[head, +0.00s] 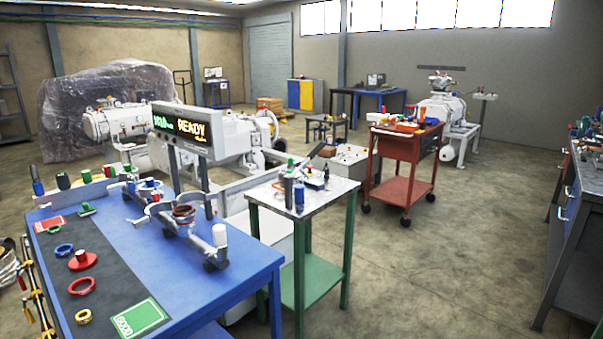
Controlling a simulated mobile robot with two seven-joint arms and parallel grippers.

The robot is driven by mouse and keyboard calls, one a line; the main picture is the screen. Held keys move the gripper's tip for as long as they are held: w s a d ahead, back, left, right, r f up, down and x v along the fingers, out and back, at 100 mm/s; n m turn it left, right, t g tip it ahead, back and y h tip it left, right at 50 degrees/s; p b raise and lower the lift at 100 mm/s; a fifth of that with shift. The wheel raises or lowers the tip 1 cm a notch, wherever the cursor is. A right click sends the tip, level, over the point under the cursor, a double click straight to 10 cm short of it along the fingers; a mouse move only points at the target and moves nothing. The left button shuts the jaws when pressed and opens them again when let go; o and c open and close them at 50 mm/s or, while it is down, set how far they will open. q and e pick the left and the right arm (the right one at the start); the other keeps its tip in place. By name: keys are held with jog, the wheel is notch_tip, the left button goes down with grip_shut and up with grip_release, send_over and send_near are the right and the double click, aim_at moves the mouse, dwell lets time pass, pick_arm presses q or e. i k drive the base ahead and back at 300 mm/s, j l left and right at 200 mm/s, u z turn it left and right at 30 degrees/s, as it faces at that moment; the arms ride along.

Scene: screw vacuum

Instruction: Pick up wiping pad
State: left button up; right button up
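I cannot make out a wiping pad for certain. A small green item (86,209) lies near the back of the dark mat (112,262) on the blue table (235,268); it is too small to identify. Small items also lie on the white-topped green stand (335,190) and on the red cart (405,142), too small to name surely. Neither of my grippers shows in the head view.
A green GOOD card (139,318), a red card (49,225), rings and a red knob (82,260) lie on the mat. A READY display (181,126) stands behind the table. A workbench (580,220) stands at right. Open floor (440,260) lies between.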

aim_at(85, 210)
jog(key=u, duration=1.3)
